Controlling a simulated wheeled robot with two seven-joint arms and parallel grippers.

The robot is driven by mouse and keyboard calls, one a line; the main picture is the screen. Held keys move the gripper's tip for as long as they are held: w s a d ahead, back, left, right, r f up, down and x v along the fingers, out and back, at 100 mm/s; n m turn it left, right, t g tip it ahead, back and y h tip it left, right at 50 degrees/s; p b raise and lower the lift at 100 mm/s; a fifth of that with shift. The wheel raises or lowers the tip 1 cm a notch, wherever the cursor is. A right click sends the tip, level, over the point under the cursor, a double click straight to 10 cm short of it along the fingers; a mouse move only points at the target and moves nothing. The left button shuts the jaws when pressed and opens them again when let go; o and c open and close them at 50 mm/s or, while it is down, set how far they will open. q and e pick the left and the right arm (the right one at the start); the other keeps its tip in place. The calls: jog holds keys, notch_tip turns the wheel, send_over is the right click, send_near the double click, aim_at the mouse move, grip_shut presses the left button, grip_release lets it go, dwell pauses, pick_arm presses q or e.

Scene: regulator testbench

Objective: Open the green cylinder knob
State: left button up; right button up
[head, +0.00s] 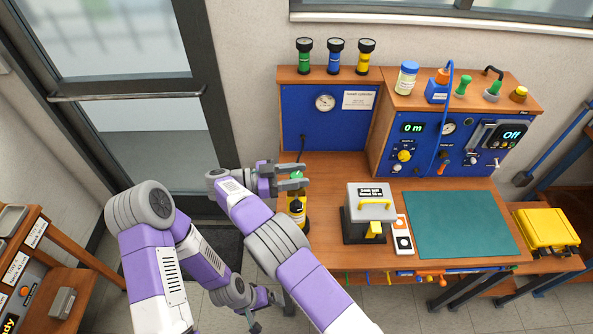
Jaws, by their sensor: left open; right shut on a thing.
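A dark cylinder with a yellow band (297,207) stands upright at the left front part of the wooden bench. Its green knob (297,175) is on top, partly hidden by the gripper. My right gripper (292,178) reaches across from the lower right and is shut on the green knob, one finger on the far side and one on the near side. My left gripper (266,313) is open and empty, low in front of the bench, below the cylinder, partly hidden by my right arm.
A press-like box with a yellow handle (374,204) stands right of the cylinder, beside a switch box (402,236) and a green mat (461,225). Blue panels rise behind. Several torches and jars stand on top. A side table (80,238) is at the left.

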jog(key=shift+m+g, duration=0.3)
jog(key=shift+g, duration=0.2)
jog(key=o, duration=1)
jog(key=shift+c, duration=0.2)
